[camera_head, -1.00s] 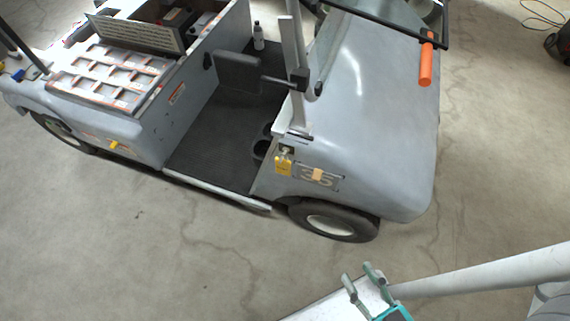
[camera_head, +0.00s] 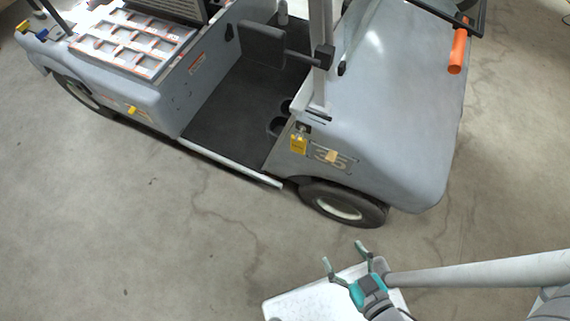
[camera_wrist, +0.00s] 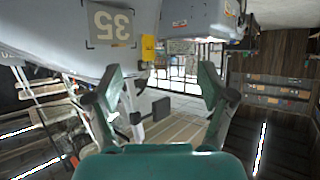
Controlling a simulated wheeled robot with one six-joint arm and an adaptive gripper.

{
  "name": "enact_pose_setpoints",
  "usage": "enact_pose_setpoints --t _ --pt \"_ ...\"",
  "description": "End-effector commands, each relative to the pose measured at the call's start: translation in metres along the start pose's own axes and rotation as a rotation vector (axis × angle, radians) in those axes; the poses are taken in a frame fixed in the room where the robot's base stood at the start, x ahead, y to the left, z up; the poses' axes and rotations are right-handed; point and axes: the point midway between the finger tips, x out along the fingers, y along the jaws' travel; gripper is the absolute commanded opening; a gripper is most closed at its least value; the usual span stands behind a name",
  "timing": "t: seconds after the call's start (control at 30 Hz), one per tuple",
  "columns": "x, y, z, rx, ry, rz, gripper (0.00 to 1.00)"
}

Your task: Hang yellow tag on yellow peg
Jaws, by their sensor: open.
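The yellow tag (camera_head: 298,144) hangs on the grey cart's side beside the "35" plate, just below a small metal fitting; it also shows in the wrist view (camera_wrist: 148,47). A small yellow piece (camera_head: 132,110), which looks like the yellow peg, sticks out low on the cart's side near the far left wheel. It is too small to make out its shape. My gripper (camera_head: 344,254) is open and empty over the floor in front of the cart, well apart from the tag. In the wrist view its fingers (camera_wrist: 160,80) are spread with nothing between them.
The grey cart (camera_head: 385,120) fills the upper part of the head view, with its front wheel (camera_head: 343,203) nearest me. An upright post and a dark panel (camera_head: 262,45) stand at its open cab. An orange cylinder (camera_head: 458,50) is on its right. The concrete floor (camera_head: 120,220) is clear.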

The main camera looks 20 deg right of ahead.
Motion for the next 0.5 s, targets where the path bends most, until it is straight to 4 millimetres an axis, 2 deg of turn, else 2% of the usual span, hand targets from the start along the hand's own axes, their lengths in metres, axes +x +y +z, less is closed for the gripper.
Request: enact_pose_setpoints --t 0.03,0.1,0.23,0.37,0.5 --pt "0.019 0.0 0.013 -0.015 -0.033 -0.003 0.81" --pt "0.043 0.002 0.031 -0.03 -0.085 0.013 0.81" --pt "0.087 0.011 0.054 -0.055 -0.16 0.076 0.81" --pt "0.13 0.021 0.063 -0.071 -0.195 0.175 0.81" --pt "0.173 0.028 0.056 -0.073 -0.182 0.309 0.81"
